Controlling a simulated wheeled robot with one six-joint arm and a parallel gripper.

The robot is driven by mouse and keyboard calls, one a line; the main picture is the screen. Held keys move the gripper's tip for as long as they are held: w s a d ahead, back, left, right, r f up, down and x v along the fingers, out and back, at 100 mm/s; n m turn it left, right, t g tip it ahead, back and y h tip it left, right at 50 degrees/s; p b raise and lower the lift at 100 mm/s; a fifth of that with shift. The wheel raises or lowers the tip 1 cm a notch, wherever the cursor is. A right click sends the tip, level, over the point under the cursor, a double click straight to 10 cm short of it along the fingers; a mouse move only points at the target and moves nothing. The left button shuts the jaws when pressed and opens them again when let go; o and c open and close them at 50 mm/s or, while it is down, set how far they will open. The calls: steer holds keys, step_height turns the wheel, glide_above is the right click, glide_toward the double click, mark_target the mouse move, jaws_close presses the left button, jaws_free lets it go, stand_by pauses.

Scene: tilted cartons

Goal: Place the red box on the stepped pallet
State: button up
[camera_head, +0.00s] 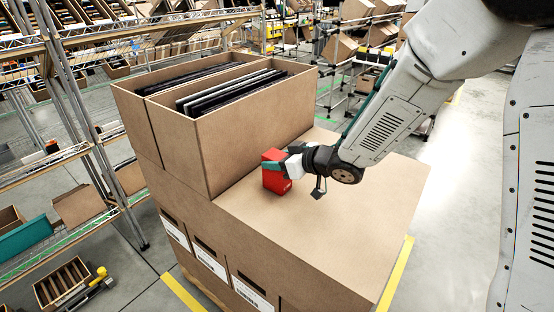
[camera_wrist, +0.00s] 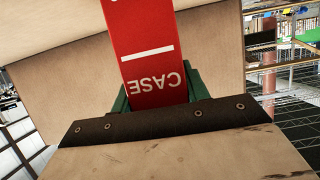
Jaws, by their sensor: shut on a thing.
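The red box (camera_head: 277,180) is at the lower level of the stepped pallet (camera_head: 330,225), close to the wall of the taller cartons. My gripper (camera_head: 284,167) is shut on it, coming from the right. In the wrist view the red box (camera_wrist: 155,60) with white "CASE" lettering sits between green fingers (camera_wrist: 158,95). The head view shows the box upright at or just above the lower top; I cannot tell if its base touches. The box's far side is hidden.
Two open cartons (camera_head: 160,85) with dark flat items form the higher step at the left. Wire shelving (camera_head: 75,130) stands further left. The lower top is bare to the front and right. Yellow floor lines (camera_head: 395,275) run beside the pallet.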

steer(key=shift+f, duration=0.1)
steer(key=o, duration=1.1)
steer(key=shift+c, duration=0.2)
